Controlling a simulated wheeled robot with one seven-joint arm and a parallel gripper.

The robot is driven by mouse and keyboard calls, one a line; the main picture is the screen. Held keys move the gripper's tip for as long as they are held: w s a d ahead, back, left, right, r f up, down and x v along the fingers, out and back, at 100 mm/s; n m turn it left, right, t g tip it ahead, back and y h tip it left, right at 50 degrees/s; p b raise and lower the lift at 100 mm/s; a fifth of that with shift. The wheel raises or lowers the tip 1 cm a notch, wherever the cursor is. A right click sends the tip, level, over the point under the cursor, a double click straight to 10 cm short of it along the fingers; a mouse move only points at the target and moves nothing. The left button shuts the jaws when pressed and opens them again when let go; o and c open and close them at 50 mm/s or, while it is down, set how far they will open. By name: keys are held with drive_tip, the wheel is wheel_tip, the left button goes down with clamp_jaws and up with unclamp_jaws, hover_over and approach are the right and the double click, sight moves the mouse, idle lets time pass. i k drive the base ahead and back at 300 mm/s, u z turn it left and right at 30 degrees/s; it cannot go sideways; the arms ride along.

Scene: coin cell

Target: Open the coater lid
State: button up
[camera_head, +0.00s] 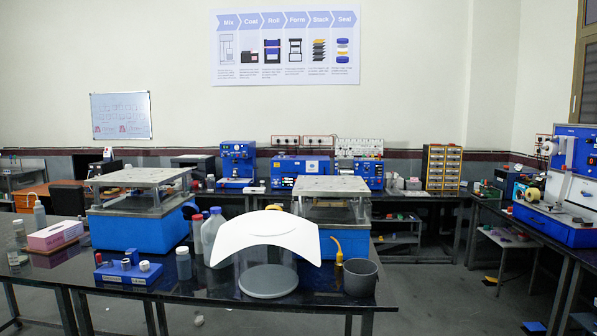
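Two similar bench machines stand on the near black table, and I cannot tell which one is the coater. The left machine (122,230) has a blue base, clear sides and a flat grey top plate (138,177). The right machine (340,238) has the same build, with a light top plate (328,185) lying level above its clear upper part. Both tops look down and level. A white curved sheet-like shape in front hides part of the right machine; it may be part of my own body. My gripper is not in view.
Blue machines line the back bench. Open floor lies to the right.

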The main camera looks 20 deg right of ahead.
sight(281, 164)
drive_tip(key=z, duration=1.7)
drive_tip(key=i, duration=5.5)
drive_tip(key=u, duration=2.35)
drive_tip(key=i, duration=4.4)
drive_tip(key=u, duration=0.2)
